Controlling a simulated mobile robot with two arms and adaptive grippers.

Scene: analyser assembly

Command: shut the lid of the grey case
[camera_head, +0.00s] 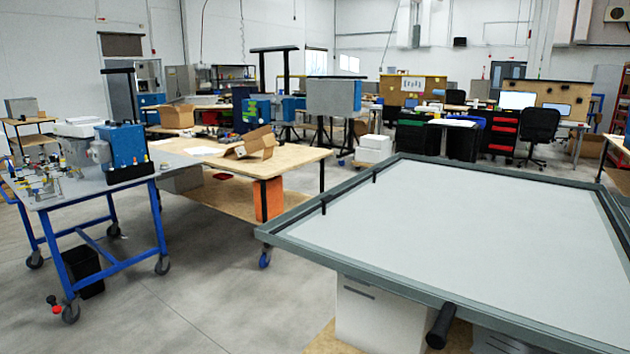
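I cannot tell for certain which thing is the grey case. A large, pale grey panel with a darker grey raised frame (460,240) fills the right foreground, with two short black pegs on its left edge and a black cylinder (440,326) at its front edge. A grey box with a blue end (334,97) stands on a stand in the middle distance. A smaller grey box (21,107) sits on a small table at the far left. No open lid can be made out on either box. Neither of my grippers is in view.
A blue-framed wheeled cart (110,262) at left carries a blue unit (122,150) and several small parts. A wooden table (295,168) with an open cardboard box (255,143) stands behind. White cabinets (380,312) are under the panel. Grey floor (190,290) between cart and panel is clear.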

